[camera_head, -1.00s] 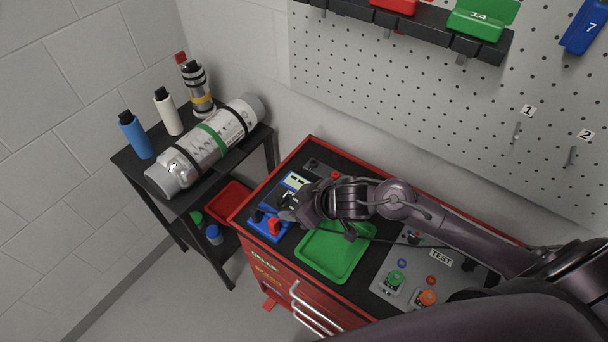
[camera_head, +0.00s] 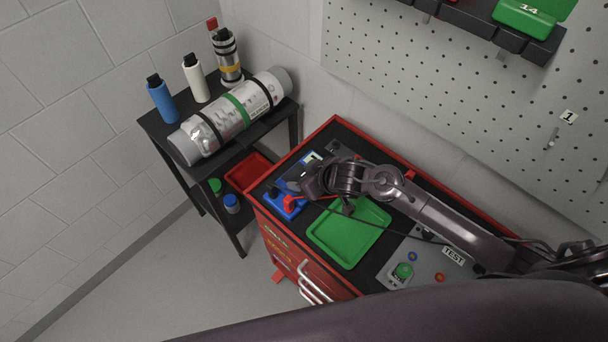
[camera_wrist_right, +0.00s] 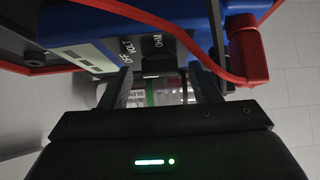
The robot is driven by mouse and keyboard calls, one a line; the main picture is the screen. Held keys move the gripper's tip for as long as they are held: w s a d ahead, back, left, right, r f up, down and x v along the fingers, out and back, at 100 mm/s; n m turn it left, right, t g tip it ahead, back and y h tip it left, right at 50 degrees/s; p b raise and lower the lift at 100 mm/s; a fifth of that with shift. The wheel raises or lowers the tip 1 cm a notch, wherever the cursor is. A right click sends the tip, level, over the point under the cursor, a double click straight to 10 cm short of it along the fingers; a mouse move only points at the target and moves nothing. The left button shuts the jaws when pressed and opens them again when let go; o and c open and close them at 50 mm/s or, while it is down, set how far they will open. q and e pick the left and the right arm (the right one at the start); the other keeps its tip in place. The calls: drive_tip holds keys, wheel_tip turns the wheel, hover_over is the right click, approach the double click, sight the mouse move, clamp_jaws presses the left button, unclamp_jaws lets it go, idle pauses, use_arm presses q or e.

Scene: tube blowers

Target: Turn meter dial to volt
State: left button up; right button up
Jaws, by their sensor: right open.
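The blue meter (camera_head: 311,158) lies at the far left end of the red cabinet's black top, partly hidden by my right arm. A dark block, perhaps the dial (camera_wrist_right: 160,63), shows between the fingers near the labels. Contact and the dial's setting cannot be told. My left gripper is not in view.
A red plug (camera_wrist_right: 245,55) with a red cable is close beside the right finger. A green tray (camera_head: 348,235) and a test panel (camera_head: 425,262) lie right of the meter. A black shelf (camera_head: 160,128) with bottles and a silver cylinder (camera_head: 235,112) stands left.

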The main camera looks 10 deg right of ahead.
drive_tip(key=c, duration=1)
drive_tip(key=shift+m, duration=0.3)
drive_tip(key=shift+s+a+m+t+h, duration=0.15)
drive_tip(key=shift+m+t+h, duration=0.15)
drive_tip(key=shift+m+h, duration=0.45)
drive_tip(key=m+h, duration=0.2)
drive_tip(key=m, duration=0.1)
drive_tip(key=shift+a+t+h, duration=0.2)
drive_tip(key=shift+t+h, duration=0.05)
drive_tip(key=shift+t, duration=0.15)
drive_tip(key=shift+a+r+m+h, duration=0.1)
drive_tip(key=shift+m+h, duration=0.4)
drive_tip(key=shift+m, duration=0.35)
drive_tip(key=shift+m+h+p, duration=0.8)
drive_tip(key=shift+m, duration=0.2)
